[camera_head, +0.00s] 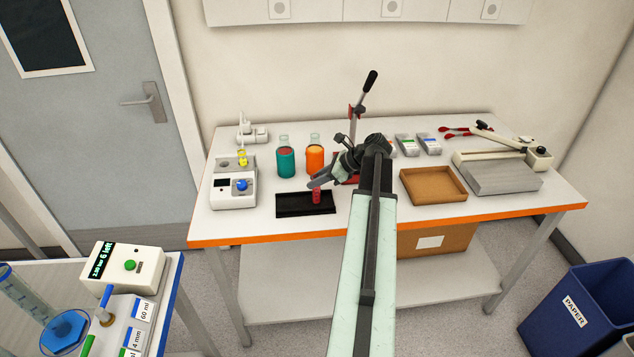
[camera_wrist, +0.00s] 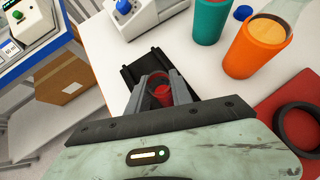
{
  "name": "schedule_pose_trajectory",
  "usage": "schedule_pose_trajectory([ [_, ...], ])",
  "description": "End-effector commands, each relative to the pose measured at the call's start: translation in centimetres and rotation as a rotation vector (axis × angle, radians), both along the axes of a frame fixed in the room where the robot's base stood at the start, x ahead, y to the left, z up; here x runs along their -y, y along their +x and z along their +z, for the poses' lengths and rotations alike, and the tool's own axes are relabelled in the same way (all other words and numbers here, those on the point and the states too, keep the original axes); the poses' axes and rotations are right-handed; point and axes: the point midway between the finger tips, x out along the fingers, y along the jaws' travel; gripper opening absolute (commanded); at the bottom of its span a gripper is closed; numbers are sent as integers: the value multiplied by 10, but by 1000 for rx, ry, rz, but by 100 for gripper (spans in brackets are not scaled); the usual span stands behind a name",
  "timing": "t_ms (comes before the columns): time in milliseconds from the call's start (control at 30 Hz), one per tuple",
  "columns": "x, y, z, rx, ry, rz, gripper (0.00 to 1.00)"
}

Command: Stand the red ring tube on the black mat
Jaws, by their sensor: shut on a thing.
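The red ring tube (camera_head: 316,196) is between the fingers of my gripper (camera_head: 317,186), which is shut on it. It looks upright over the right part of the black mat (camera_head: 290,205). In the wrist view the tube (camera_wrist: 162,94) shows its round open top and red inside between the two fingertips, with the black mat (camera_wrist: 146,66) behind and below it. The tube's foot is at or just above the mat; I cannot tell whether it touches.
A teal bottle (camera_head: 286,162) and an orange bottle (camera_head: 315,160) stand behind the mat. A white device with a blue knob (camera_head: 234,192) is to its left. A cardboard tray (camera_head: 433,186) lies to the right. The table's orange front edge (camera_head: 270,237) is close to the mat.

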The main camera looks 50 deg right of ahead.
Motion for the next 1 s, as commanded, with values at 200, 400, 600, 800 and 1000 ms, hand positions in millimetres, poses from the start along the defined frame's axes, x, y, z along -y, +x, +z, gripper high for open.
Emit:
schedule_pose_trajectory([
  [200, 0, 0, -2, 0, 0, 0, 48],
  [400, 0, 0, -2, 0, 0, 0, 48],
  [600, 4, -8, 13, 0, 0, -3, 48],
  [800, 22, -40, 50, 0, 0, -4, 48],
  [1000, 37, -69, 75, 0, 0, -4, 48],
])
